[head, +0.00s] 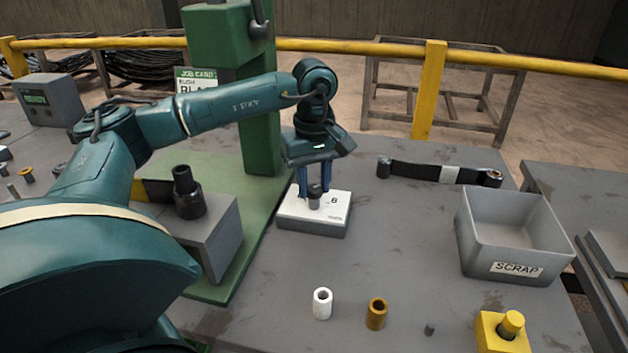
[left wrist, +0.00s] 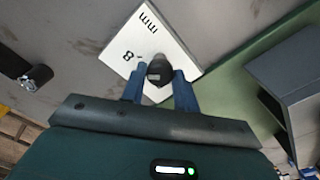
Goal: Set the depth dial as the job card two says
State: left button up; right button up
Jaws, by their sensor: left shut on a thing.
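The depth dial block (head: 312,228) stands on the table, with a white top face that also shows in the left wrist view (left wrist: 145,40). A figure that looks like 8 or 6 and the letters "mm" are readable on it. A dark knob (left wrist: 159,70) stands on the face. My left gripper (head: 314,196) is shut on the knob from above, its blue fingers on either side, also in the left wrist view (left wrist: 160,88). The fingers hide part of the scale. A job card (head: 196,80) behind my left arm is partly covered. My right gripper is not in view.
A green press (head: 262,140) and a grey block (head: 212,235) with a dark fitting stand left of the dial. A scrap bin (head: 512,235) and a dark strap-like part (head: 437,173) are at right. White (head: 322,303) and brown (head: 376,313) bushings and a yellow button box (head: 502,335) are in front.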

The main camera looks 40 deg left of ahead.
pick_arm(q)
jog(key=n, duration=0.6)
jog(key=shift+p, duration=0.4)
jog(key=shift+n, duration=1)
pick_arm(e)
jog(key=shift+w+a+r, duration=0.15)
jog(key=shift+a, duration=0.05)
pick_arm(q)
jog(key=o, duration=1)
